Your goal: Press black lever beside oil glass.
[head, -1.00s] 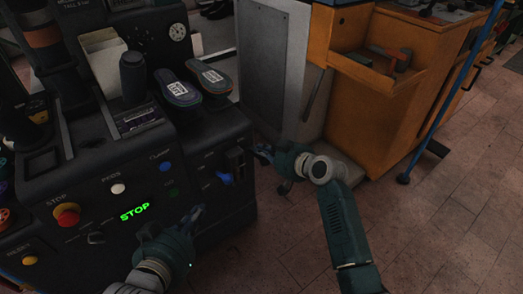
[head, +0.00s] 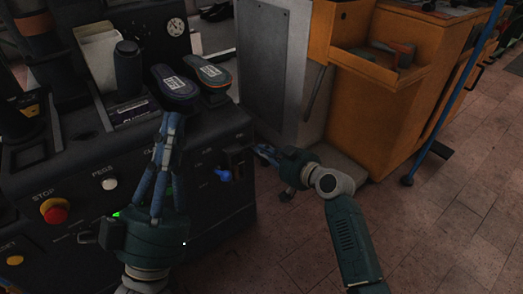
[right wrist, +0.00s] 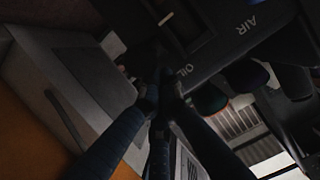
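The dark press (head: 110,195) stands at the left in the head view. The black lever is too dark to make out. My right gripper (head: 260,150) is just right of that corner, its fingers pointing toward the press. My left gripper (head: 172,120) points upward in front of the panel, fingertips close together and empty, below the shoe soles.
Two shoe soles (head: 177,83) rest on the press top. A red stop button (head: 54,210) is at the panel's left. A grey cabinet (head: 275,65) and an orange workbench (head: 375,95) stand behind my right arm. The tiled floor at right is open.

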